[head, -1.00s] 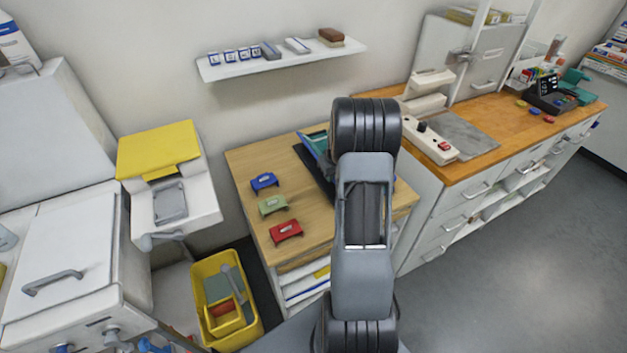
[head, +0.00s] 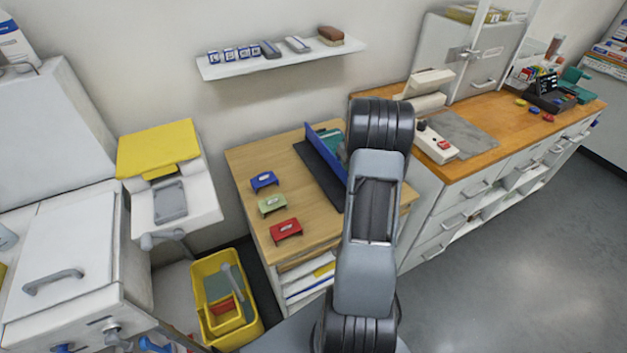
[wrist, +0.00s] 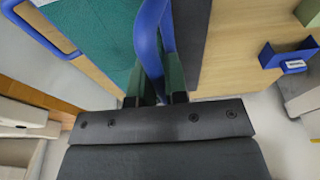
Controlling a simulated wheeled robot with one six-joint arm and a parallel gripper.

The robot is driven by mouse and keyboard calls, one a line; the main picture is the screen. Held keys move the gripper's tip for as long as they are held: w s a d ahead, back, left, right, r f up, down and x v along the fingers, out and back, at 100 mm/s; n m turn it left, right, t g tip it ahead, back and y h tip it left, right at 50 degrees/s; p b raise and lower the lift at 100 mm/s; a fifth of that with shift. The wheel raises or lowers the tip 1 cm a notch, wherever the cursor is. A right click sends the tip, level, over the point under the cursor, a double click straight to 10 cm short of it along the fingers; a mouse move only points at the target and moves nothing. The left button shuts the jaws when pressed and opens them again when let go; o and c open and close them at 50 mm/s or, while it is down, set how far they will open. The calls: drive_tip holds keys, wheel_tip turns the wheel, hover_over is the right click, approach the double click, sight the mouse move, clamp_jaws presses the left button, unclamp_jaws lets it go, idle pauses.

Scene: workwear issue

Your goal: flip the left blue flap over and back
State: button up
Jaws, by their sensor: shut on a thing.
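The left blue flap (head: 326,155) stands up on edge, nearly upright, on the wooden table in the head view, with its blue face toward the left. In the wrist view the flap (wrist: 149,45) shows edge-on as a blue band running down between my fingers. My gripper (wrist: 157,90) is shut on its edge. A teal surface (wrist: 98,42) lies left of the flap, and a bit of teal shows behind it in the head view. My arm hides the gripper and the right part of the flap's holder in the head view.
A dark mat (head: 318,176) lies left of the flap. Blue (head: 264,181), green (head: 271,205) and red (head: 286,230) small stands sit along the table's left side. A wall shelf (head: 285,62) hangs behind. An orange-topped counter (head: 480,150) adjoins on the right.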

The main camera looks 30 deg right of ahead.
drive_tip(key=shift+s+d, duration=0.2)
drive_tip(key=shift+d, duration=1.35)
drive_tip(key=shift+d+f+b, duration=0.25)
drive_tip(key=shift+d+b, duration=0.15)
drive_tip(key=shift+d, duration=0.75)
drive_tip(key=shift+o, duration=0.3)
drive_tip(key=shift+d+r, duration=0.1)
drive_tip(key=shift+o, duration=0.7)
drive_tip(key=shift+s+d, duration=0.1)
drive_tip(key=shift+c, duration=0.2)
